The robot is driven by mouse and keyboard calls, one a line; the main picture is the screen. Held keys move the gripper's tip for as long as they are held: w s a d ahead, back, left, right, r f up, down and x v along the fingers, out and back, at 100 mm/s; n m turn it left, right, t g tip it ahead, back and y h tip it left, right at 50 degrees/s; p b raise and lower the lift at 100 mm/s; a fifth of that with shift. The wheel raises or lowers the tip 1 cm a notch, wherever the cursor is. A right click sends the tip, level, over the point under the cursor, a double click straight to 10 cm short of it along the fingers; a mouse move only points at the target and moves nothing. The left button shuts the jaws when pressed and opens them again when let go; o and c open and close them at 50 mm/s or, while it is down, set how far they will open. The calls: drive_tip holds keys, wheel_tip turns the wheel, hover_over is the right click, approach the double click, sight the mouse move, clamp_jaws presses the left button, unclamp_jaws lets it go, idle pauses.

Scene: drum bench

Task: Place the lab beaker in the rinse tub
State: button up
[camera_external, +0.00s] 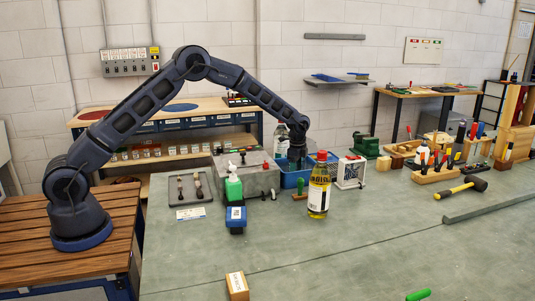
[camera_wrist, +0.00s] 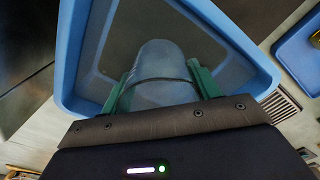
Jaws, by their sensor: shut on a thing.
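The lab beaker (camera_wrist: 160,75) is a clear, pale vessel in the wrist view. My gripper (camera_wrist: 158,90) is shut on it, with a green finger on each side. The beaker is over or inside the blue rinse tub (camera_wrist: 72,60), whose rim surrounds it in that view; I cannot tell whether it touches the tub's floor. In the external view my gripper (camera_external: 296,160) points down at the blue tub (camera_external: 286,179) behind the yellow bottle. The beaker is not clearly visible there.
The front of the bench is mostly clear.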

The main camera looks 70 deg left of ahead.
drive_tip(key=o, duration=1)
drive_tip(key=shift+f, duration=0.1)
wheel_tip(320, 180, up, 12)
drive_tip(key=s+d+r+n+t, duration=0.1)
drive_tip(key=s+d+r, duration=0.3)
drive_tip(key=s+r, duration=0.45)
drive_tip(key=s+d+r+n+t, duration=0.15)
drive_tip(key=s+d+r, duration=0.25)
drive_tip(key=s+r, duration=0.5)
drive_tip(key=s+d+r+n, duration=0.2)
drive_tip(key=s+d+r, duration=0.2)
drive_tip(key=s+r, duration=0.45)
drive_tip(key=s+d+f+n+t, duration=0.1)
drive_tip(key=s+d+f+n, duration=0.1)
drive_tip(key=s, duration=1.5)
drive_tip(key=s+d+f+n+t, duration=0.1)
drive_tip(key=s+d+f+n, duration=0.1)
drive_tip(key=s, duration=1.6)
drive_tip(key=shift+d+f, duration=0.6)
drive_tip(key=shift+f, duration=0.1)
